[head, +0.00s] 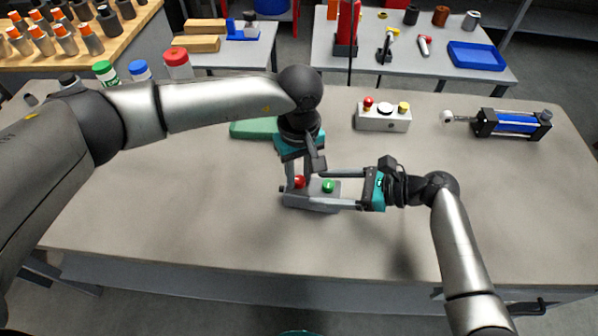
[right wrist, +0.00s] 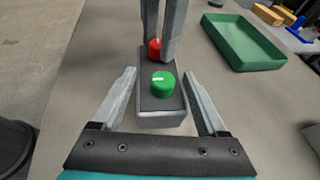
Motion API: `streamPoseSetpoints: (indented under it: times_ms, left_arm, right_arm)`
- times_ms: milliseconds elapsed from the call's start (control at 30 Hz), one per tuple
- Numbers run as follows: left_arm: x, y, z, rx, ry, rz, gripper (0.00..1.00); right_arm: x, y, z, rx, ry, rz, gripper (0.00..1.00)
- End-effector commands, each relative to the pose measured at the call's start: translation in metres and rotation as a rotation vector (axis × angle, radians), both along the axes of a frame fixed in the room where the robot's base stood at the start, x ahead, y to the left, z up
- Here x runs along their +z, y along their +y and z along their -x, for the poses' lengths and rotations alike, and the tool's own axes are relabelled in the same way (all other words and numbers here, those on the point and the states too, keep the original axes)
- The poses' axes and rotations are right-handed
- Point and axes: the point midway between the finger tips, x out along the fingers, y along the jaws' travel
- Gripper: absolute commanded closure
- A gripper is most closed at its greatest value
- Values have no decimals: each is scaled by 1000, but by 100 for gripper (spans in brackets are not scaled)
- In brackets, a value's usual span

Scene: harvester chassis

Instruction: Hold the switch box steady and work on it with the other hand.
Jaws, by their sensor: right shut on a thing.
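The grey switch box (head: 311,201) sits on the workbench, with a red knob (head: 299,182) at its left and a green knob (head: 328,186) at its right. My right gripper (head: 328,190) reaches in from the right, with one finger along each long side of the box. In the right wrist view the box (right wrist: 161,118) lies between its fingers. My left gripper (head: 298,180) points down from above, its fingertips at either side of the red knob. The red knob (right wrist: 154,48) is partly hidden by those fingers, and whether they press on it is unclear.
A green tray (right wrist: 243,45) lies behind the left gripper. A control box with several coloured buttons (head: 383,121) and a blue cylinder (head: 514,124) stand at the back right. Capped bottles (head: 178,64) stand at the back left. The bench front is clear.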

Motion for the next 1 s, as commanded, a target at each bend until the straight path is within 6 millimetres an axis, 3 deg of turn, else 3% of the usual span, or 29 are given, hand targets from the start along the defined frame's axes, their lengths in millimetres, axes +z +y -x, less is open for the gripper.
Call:
streamPoseSetpoints:
  times_ms: [33,233,700,1000]
  left_arm:
    - [0,0,0,0,1,-2,78]
    - [0,1,0,0,1,-3,100]
    - [0,1,0,24,2,-3,100]
    - [0,1,0,186,2,-3,100]
  right_arm:
    - [-5,-1,3,1,13,7,100]
    - [-5,-1,3,0,14,7,100]
    - [-6,-2,3,-1,14,8,100]
    - [-6,-2,3,-2,15,9,100]
